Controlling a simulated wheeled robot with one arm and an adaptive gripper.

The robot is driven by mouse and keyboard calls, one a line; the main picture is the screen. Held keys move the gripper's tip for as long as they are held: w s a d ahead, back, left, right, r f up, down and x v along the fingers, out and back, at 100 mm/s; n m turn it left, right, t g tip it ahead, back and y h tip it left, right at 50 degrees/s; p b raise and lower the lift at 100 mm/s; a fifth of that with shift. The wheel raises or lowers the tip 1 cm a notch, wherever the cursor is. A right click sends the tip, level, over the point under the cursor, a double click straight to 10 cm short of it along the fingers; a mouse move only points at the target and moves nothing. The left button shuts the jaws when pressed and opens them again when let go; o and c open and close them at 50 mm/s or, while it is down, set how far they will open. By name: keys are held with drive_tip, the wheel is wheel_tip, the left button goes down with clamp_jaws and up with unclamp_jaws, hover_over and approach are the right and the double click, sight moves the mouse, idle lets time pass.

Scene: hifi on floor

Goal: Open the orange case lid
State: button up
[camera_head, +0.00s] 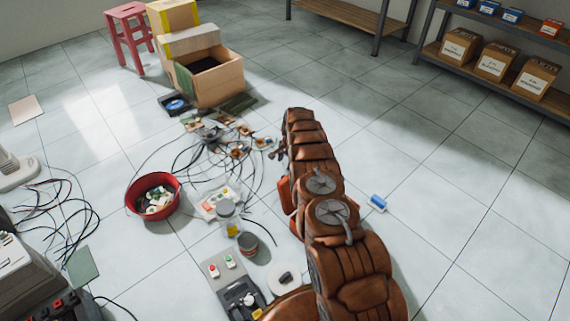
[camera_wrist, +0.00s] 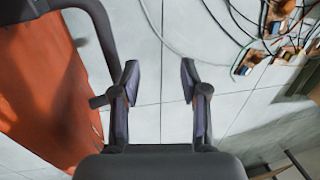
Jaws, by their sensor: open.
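The orange case shows as a broad orange panel (camera_wrist: 45,95) along the left of the wrist view. In the head view only a small orange part (camera_head: 285,194) shows beside my arm, which hides the rest. A dark curved bar (camera_wrist: 104,35), which looks like a handle, runs above and beside the panel. I cannot tell from these views whether the lid is raised. My gripper (camera_wrist: 159,80) is open with nothing between its fingers, to the right of the orange panel. Its left finger is close to the dark bar; I cannot tell whether they touch.
Loose cables and small circuit boards (camera_head: 238,152) lie on the floor left of my arm. A red bowl (camera_head: 133,205), a cardboard box (camera_head: 225,88) and a pink stool (camera_head: 136,62) stand further left. A small blue item (camera_head: 377,203) lies on mostly clear tiles to the right.

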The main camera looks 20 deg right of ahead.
wheel_tip(320, 180, up, 10)
drive_tip(key=s, duration=0.1)
drive_tip(key=shift+s+d+f, duration=0.2)
drive_tip(key=shift+s+d, duration=0.1)
drive_tip(key=shift+s, duration=0.1)
idle(0.4)
